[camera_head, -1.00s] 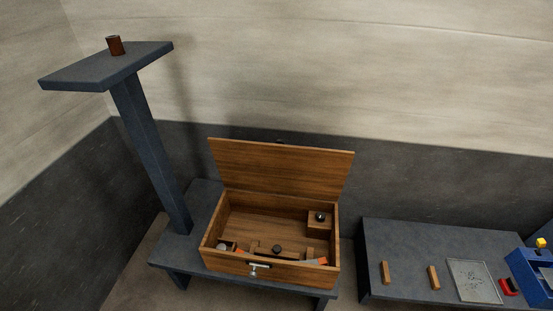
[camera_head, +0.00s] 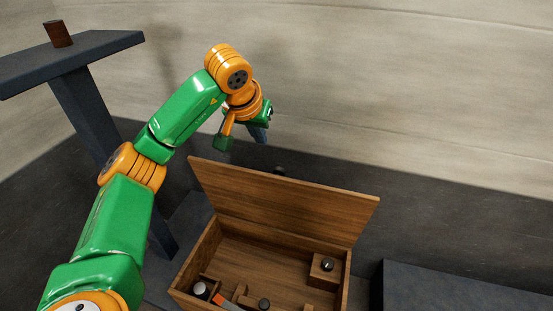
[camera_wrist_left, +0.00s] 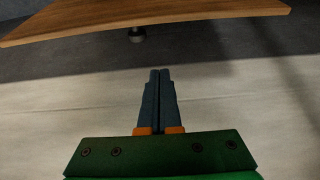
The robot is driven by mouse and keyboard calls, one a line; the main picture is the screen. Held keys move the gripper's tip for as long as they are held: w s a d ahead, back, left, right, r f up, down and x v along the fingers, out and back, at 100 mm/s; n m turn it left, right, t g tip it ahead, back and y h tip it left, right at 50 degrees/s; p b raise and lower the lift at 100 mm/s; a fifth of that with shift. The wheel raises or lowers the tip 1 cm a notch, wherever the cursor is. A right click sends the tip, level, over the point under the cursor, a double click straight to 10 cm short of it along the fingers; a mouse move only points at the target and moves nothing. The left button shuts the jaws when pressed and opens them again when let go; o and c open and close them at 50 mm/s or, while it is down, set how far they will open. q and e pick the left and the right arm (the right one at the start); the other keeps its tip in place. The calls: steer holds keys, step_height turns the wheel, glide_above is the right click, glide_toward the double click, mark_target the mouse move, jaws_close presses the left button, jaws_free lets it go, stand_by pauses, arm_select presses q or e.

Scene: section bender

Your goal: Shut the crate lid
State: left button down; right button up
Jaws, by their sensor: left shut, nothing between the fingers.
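The wooden crate (camera_head: 199,252) stands open on a low dark bench, with its lid (camera_head: 285,204) raised and leaning back a little past upright. Small wooden blocks and dark knobs lie inside it. My left gripper (camera_head: 262,136) is above and behind the lid's top edge, near its left part, apart from it. In the left wrist view the gripper's fingers (camera_wrist_left: 157,75) are together and empty, and the lid (camera_wrist_left: 150,16) crosses the top of the picture beyond them. A dark round knob (camera_wrist_left: 136,35) shows just under the lid edge there. My right gripper is not in view.
A tall dark stand (camera_head: 75,62) with a brown cup (camera_head: 57,33) rises on the left, behind my left arm. A dark table (camera_head: 460,290) is at the lower right. The wall runs behind the lid, with a gap between.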

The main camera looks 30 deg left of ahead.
arm_select(q)
step_height(320, 180, down, 8)
steer(key=shift+f+p, duration=0.1)
steer(key=shift+p, duration=0.3)
steer(key=shift+f, duration=0.1)
